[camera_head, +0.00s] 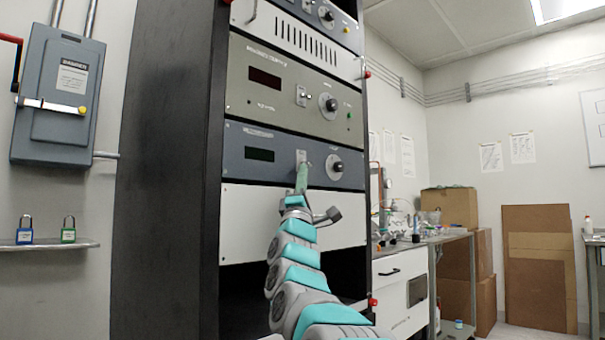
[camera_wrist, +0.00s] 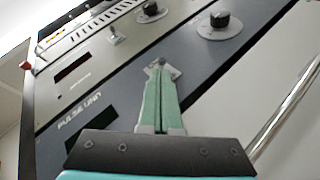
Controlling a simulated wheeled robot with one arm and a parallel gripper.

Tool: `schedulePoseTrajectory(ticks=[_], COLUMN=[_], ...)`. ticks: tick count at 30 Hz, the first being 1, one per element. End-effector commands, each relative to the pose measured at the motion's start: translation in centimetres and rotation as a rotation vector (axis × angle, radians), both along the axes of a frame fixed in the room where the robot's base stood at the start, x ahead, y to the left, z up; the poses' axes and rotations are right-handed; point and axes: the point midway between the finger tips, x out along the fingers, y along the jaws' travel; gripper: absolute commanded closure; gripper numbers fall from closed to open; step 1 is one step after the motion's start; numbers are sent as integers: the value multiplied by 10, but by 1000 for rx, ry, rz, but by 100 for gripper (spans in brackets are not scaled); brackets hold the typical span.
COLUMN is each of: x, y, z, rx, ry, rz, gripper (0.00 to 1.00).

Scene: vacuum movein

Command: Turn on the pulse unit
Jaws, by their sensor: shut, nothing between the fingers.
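The pulse unit (camera_head: 262,155) is the blue-grey panel in the rack, with a dark display and a black knob (camera_head: 334,166) to the right. Its label and dark display (camera_wrist: 87,123) show in the wrist view. My gripper (camera_head: 302,163) is shut, its green fingers together, with the tips at the small switch plate between display and knob. In the wrist view, the fingertips (camera_wrist: 162,70) reach the metal switch plate (camera_wrist: 170,68) and partly cover it. I cannot tell whether they touch the switch or which way it is set. The display looks dark.
A beige unit (camera_head: 285,95) with its own display, switch and knob sits directly above. A blank white panel (camera_head: 250,222) is below. A grey breaker box (camera_head: 60,95) and a shelf with padlocks (camera_head: 55,244) are at left. A workbench (camera_head: 400,262) stands right of the rack.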

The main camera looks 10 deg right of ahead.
Motion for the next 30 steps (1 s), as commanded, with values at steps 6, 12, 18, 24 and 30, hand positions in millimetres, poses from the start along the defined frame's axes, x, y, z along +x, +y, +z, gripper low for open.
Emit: schedulePoseTrajectory(ticks=[6, 12, 18, 24, 30], x=[-1, -1, -2, -2, -1], y=[-2, -1, -2, -2, -2], z=[3, 3, 4, 4, 3], rx=[-8, -19, -27, -35, -45], ry=[12, 26, 35, 49, 64], rz=[-1, -1, -1, -1, -1], gripper=[100, 100, 100, 100, 100])
